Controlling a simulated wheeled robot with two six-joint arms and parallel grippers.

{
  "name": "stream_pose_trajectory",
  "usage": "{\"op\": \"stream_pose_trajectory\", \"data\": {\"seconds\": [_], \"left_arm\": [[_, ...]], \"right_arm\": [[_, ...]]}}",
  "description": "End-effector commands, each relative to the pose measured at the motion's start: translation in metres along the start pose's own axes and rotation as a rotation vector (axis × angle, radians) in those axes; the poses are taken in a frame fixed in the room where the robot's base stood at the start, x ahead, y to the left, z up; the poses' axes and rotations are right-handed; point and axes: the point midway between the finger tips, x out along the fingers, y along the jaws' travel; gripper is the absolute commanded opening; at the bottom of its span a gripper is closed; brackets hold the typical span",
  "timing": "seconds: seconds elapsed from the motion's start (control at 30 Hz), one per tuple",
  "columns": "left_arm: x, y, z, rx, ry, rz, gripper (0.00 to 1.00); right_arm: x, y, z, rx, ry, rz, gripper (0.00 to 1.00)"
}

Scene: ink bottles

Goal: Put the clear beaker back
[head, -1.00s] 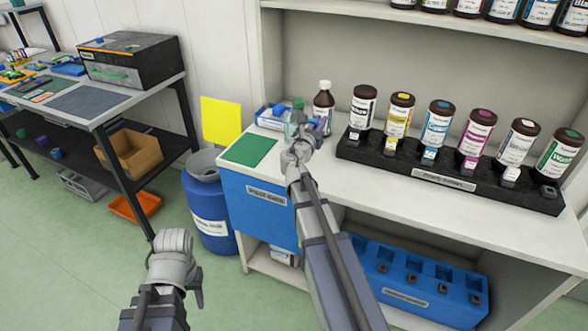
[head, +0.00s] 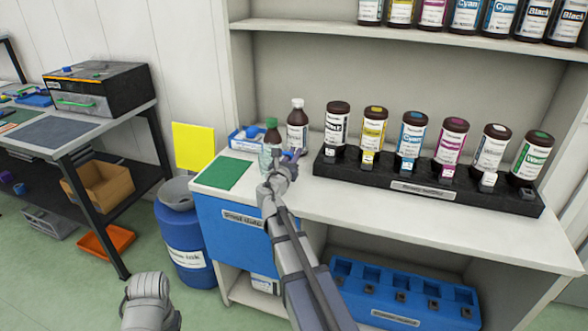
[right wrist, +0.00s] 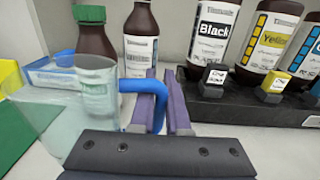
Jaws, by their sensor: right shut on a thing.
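The clear beaker (head: 267,158) is see-through and has a blue handle. In the head view it is at the left part of the counter, right of the green mat (head: 221,173). My right gripper (head: 290,157) is shut on the blue handle (right wrist: 130,84). In the right wrist view the beaker (right wrist: 97,98) is left of the purple fingers of this gripper (right wrist: 161,92). I cannot tell whether its base touches the counter. My left gripper (head: 150,292) is low in the head view, away from the counter; its fingertips are hardly visible.
A green-capped brown bottle (head: 272,133) and a white-capped brown bottle (head: 298,130) stand close behind the beaker. A blue-and-white tray (head: 240,140) is behind left. A black rack (head: 440,193) with several ink bottles fills the right. Bare counter (head: 350,200) lies in front of it.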

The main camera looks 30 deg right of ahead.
Motion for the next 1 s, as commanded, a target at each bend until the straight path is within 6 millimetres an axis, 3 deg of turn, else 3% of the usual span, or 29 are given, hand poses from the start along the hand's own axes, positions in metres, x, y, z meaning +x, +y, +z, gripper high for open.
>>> {"op": "stream_pose_trajectory", "data": {"seconds": [0.3,0.77,0.8,1.0], "left_arm": [[0.043,0.004,-0.003,0.0,0.0,0.0,0.47],[0.046,0.004,-0.003,0.0,0.0,0.0,0.47],[0.045,0.004,-0.003,0.0,0.0,0.0,0.47],[0.045,0.004,-0.003,0.0,0.0,0.0,0.47]], "right_arm": [[0.0,0.0,-0.043,0.0,0.0,0.0,0.0],[0.0,0.0,-0.047,0.0,0.0,0.0,0.0],[0.0,0.0,-0.046,0.0,0.0,0.0,0.16],[0.0,0.0,-0.045,0.0,0.0,0.0,0.38]]}}
